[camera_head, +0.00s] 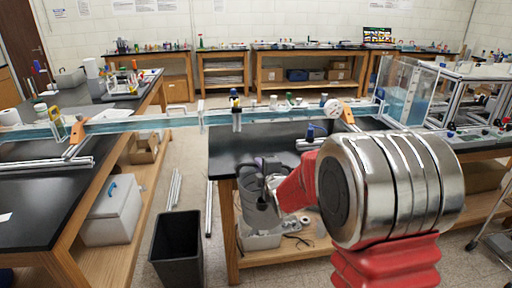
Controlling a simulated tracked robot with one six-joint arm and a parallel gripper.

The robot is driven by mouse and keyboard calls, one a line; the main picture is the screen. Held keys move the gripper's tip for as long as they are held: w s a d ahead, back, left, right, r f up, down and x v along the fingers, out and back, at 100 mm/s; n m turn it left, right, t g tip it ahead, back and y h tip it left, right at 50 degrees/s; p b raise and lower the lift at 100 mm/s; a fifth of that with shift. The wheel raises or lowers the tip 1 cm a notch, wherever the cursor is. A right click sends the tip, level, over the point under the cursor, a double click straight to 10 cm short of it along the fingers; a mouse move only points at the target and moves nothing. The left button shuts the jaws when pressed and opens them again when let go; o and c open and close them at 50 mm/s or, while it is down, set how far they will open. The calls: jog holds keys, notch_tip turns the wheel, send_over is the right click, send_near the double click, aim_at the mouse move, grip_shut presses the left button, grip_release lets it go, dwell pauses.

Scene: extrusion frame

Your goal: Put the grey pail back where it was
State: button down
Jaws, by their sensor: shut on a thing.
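My arm reaches in from the right, and my gripper (260,172) is at the near left part of the middle bench. It is shut on the grey pail (262,212), which hangs just below it at the bench's front edge. The pail looks somewhat tilted. My gripper hides the pail's top, and I cannot make out its handle.
The middle bench's black top (238,145) is mostly clear near its left end. A pale tub (258,240) sits on the shelf below. A black bin (176,256) stands on the floor to the left. A long clear water channel (175,123) spans the benches.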

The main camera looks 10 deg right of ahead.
jog(key=m+h, duration=0.1)
jog(key=h, duration=0.1)
send_over(259, 214)
jog(key=w+d, duration=0.1)
jog(key=d, duration=0.2)
notch_tip(259, 214, down, 9)
